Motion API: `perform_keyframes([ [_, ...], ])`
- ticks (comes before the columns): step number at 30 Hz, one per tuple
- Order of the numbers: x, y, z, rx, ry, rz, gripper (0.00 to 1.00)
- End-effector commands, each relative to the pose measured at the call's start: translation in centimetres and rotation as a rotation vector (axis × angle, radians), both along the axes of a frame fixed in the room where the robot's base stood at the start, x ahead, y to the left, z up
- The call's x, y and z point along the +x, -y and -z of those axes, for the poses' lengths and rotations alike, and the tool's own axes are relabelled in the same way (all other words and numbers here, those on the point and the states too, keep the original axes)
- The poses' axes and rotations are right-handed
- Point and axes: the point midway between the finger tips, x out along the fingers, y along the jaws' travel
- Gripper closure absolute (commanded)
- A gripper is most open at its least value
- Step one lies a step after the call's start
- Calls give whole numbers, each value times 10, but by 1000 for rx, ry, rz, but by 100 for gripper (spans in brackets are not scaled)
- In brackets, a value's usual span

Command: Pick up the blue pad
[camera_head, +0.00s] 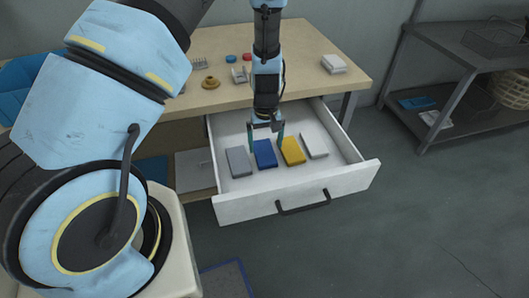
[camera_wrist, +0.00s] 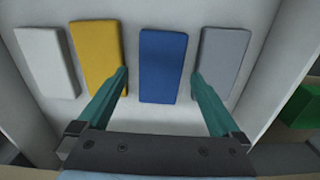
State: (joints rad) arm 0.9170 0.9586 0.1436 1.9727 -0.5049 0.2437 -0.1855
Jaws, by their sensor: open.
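The blue pad (camera_head: 265,154) lies flat in the open white drawer (camera_head: 345,174), between a grey pad (camera_head: 239,162) and a yellow pad (camera_head: 293,151). In the wrist view the blue pad (camera_wrist: 162,66) lies in the middle, ahead of and between the two teal fingers. My gripper (camera_head: 266,142) is open and empty, pointing down over the drawer. In the wrist view my gripper (camera_wrist: 160,78) has one finger towards the yellow pad and the other towards the grey pad. I cannot tell the exact height of the fingertips above the pads.
A white pad (camera_head: 314,145) lies right of the yellow one in the drawer. The wooden table (camera_head: 310,50) above holds small items and a white stack (camera_head: 333,64). A dark shelf (camera_head: 470,60) stands at right.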

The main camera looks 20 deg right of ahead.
Motion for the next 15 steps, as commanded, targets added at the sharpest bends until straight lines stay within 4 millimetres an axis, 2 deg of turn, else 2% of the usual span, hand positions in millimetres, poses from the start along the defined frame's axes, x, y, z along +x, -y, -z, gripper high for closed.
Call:
perform_keyframes([
  [9,0,-1,36,0,-2,0,0],
  [15,0,-1,39,-1,-1,0,0],
])
